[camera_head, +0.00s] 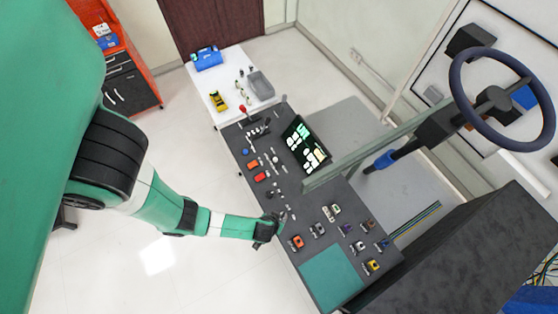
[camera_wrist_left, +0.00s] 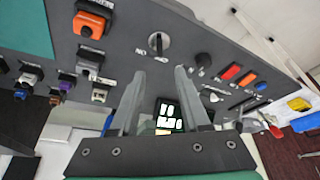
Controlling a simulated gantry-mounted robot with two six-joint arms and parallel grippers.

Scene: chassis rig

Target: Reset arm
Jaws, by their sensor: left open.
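My left arm comes in from the left in the head view, and its gripper (camera_head: 268,228) is at the near edge of the dark control panel (camera_head: 268,205). In the left wrist view the two grey fingers of the left gripper (camera_wrist_left: 160,95) are spread apart with nothing held between them. A grey rotary knob (camera_wrist_left: 158,43) and a black round knob (camera_wrist_left: 203,60) are on the panel beyond the fingertips. My right gripper is in neither view.
The panel carries a lit screen (camera_head: 306,145), several switches, an orange button (camera_head: 297,242) and a green mat (camera_head: 331,279). A steering wheel (camera_head: 502,99) stands at the right. A white table (camera_head: 233,84) with a blue box (camera_head: 206,58) adjoins the panel's far end.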

